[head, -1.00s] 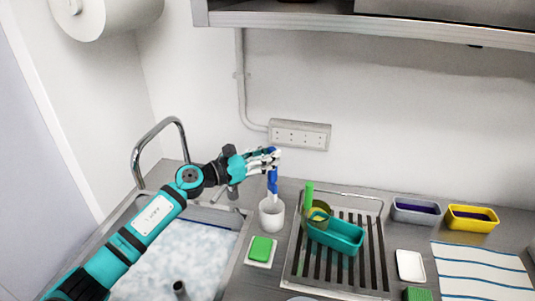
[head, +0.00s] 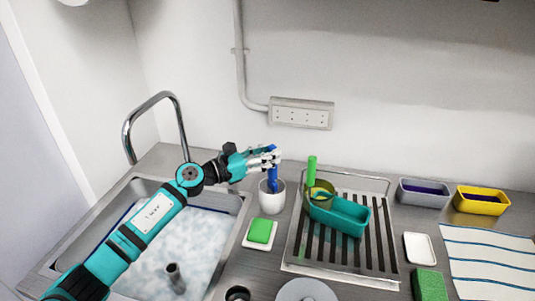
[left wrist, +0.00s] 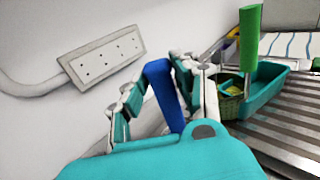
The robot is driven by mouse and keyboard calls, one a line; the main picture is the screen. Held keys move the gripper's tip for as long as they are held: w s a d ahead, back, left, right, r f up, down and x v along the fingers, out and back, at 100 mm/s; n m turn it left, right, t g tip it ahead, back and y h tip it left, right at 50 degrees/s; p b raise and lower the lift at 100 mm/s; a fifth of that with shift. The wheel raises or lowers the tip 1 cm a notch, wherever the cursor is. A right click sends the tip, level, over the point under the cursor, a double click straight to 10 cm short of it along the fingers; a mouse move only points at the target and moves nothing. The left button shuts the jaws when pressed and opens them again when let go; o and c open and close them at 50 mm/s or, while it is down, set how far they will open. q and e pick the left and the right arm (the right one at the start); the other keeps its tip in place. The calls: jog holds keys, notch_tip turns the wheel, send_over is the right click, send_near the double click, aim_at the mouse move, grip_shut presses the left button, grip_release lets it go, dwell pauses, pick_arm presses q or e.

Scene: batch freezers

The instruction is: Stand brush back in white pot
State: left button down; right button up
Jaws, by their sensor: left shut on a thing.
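The blue brush (head: 273,182) is upright, its handle held between the fingers of my left gripper (head: 270,158). Its lower end is down inside the mouth of the white pot (head: 271,202), hidden by the pot's wall. The gripper is just above the pot's rim. In the left wrist view the blue handle (left wrist: 163,95) stands between the fingers (left wrist: 160,90), slightly tilted in the picture; the pot is hidden there. My right gripper is not in view.
A sink (head: 235,203) with foamy water and a tap (head: 128,135) lies left. A drying rack (head: 380,255) with a teal tray (head: 345,218) and a green-handled item (head: 311,170) stands right of the pot. A green sponge (head: 260,231) lies in front. A socket strip (head: 301,113) is behind.

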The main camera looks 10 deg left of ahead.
pick_arm(q)
jog(key=shift+f, duration=0.15)
jog(key=c, duration=0.9)
grip_release()
jog(key=v, duration=1.2)
